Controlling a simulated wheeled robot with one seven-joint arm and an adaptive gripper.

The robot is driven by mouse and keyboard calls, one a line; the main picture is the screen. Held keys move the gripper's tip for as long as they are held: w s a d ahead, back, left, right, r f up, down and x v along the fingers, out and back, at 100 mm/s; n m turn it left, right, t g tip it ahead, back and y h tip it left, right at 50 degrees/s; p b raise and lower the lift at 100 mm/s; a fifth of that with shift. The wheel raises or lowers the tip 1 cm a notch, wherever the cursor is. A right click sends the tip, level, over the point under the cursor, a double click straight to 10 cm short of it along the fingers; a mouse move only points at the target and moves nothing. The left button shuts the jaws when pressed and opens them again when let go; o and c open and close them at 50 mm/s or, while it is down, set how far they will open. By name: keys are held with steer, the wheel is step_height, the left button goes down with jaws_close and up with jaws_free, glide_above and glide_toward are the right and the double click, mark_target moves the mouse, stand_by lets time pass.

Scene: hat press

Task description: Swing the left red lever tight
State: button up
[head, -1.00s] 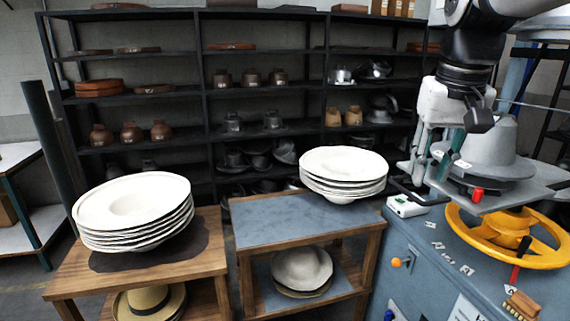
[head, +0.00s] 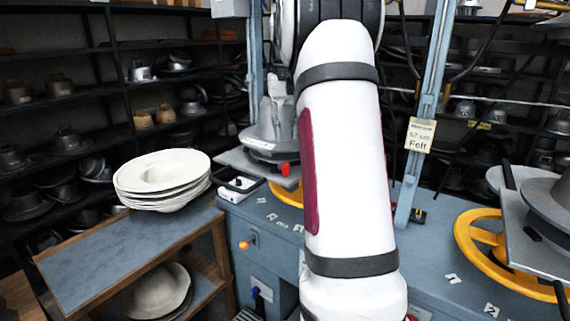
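A small red knob (head: 286,169), which I take to be the left red lever's end, shows at the front edge of the left press plate (head: 248,165). It is just left of my white arm. A grey hat-shaped block (head: 262,138) sits on this plate. My arm's white link with a maroon stripe rises through the middle of the head view and covers the right part of the left press. My gripper cannot be made out; the lever's shaft is largely hidden too.
A yellow handwheel (head: 288,193) shows partly under the left press, another (head: 466,236) under the right press. The blue-grey bench (head: 262,220) carries both. A stack of white hat bodies (head: 163,176) stands on a wooden side table (head: 110,262). A blue upright (head: 425,110) rises behind my arm.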

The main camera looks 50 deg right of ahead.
mark_target(286, 164)
step_height(286, 164, down, 10)
steer(key=shift+f+p, duration=0.15)
steer(key=shift+p, duration=0.55)
jaws_close()
